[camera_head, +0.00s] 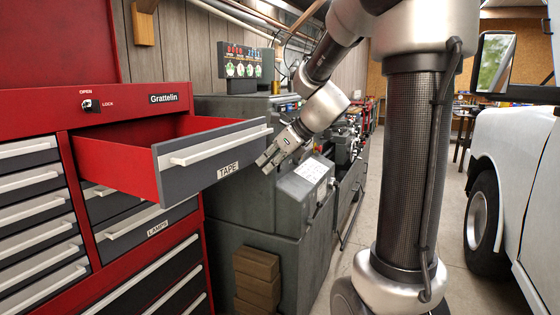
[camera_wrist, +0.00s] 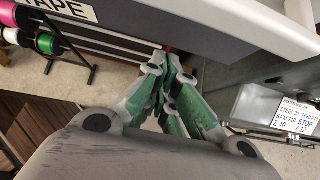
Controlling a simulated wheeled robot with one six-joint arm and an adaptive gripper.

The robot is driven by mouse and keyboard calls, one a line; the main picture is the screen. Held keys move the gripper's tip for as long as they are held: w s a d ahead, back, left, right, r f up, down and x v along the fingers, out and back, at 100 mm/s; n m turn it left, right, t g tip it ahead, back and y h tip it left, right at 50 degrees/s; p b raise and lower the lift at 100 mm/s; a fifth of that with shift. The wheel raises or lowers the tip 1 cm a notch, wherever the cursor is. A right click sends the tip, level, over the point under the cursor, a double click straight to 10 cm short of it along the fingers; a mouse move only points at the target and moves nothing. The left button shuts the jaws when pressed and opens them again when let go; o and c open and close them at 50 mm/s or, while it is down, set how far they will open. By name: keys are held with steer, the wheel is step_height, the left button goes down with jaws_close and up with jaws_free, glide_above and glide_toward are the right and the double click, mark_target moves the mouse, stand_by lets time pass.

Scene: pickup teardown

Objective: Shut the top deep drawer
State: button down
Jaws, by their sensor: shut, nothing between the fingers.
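The top deep drawer (camera_head: 213,158), with a grey front, a white bar handle and a TAPE label, stands pulled well out of the red tool cabinet (camera_head: 130,108) in the head view. Its inside is red and looks empty where it shows. My gripper (camera_head: 264,166) is shut and empty, with its fingertips close to the right end of the drawer front. In the wrist view my gripper (camera_wrist: 172,62) has its fingertips just at the edge of the grey drawer front (camera_wrist: 215,28). I cannot tell whether they touch it.
Below is a closed LAMPS drawer (camera_head: 150,228); narrow drawers (camera_head: 30,205) line the left. A grey machine (camera_head: 275,205) stands close behind my gripper. Brown boxes (camera_head: 257,277) sit at its foot. A white vehicle (camera_head: 515,185) is at the right, with open floor before it.

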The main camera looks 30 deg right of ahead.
steer(key=shift+w+a, duration=0.3)
steer(key=shift+w, duration=0.1)
steer(key=w+a, duration=0.6)
steer(key=w, duration=0.2)
steer(key=w+a, duration=0.6)
steer(key=w, duration=0.3)
steer(key=w+a, duration=0.7)
steer(key=w, duration=0.2)
steer(key=shift+r, duration=0.1)
steer(key=shift+w+r, duration=0.1)
